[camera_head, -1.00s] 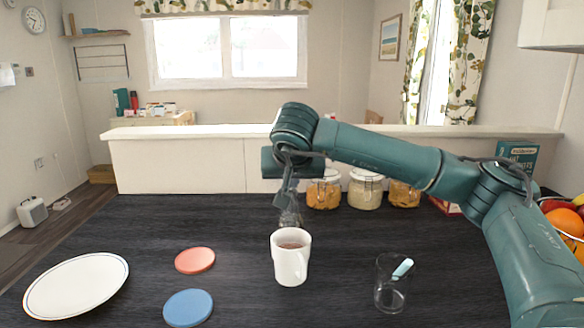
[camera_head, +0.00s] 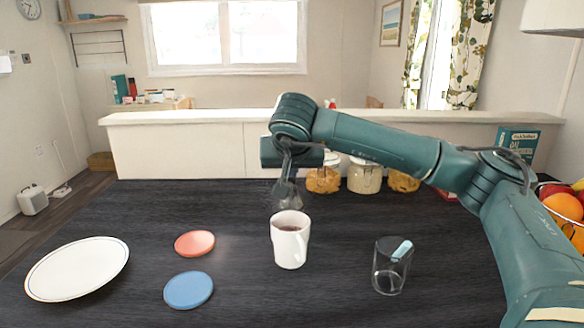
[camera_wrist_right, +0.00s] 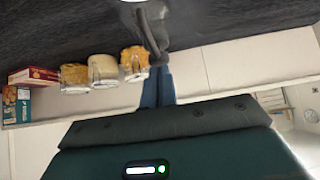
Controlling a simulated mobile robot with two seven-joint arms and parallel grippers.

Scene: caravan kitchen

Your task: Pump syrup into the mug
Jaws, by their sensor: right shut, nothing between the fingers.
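A white mug (camera_head: 289,245) with brown liquid in it stands upright on the dark counter in the head view. Its edge shows at the top of the right wrist view (camera_wrist_right: 132,2). My right gripper (camera_head: 285,196) points down just behind the mug, shut and empty; its grey fingers also show in the wrist view (camera_wrist_right: 152,32). The fingertips look blurred and see-through, and I cannot tell whether a clear thing stands there. I cannot make out a syrup bottle or pump for sure. A small red top (camera_head: 331,103) shows behind my right arm. My left gripper is out of view.
Several filled jars (camera_head: 365,178) stand behind the gripper. A clear glass (camera_head: 390,268) with a pale-blue item stands right of the mug. A red coaster (camera_head: 195,243), a blue coaster (camera_head: 188,290) and a white plate (camera_head: 78,268) lie left. A fruit bowl (camera_head: 568,208) stands far right.

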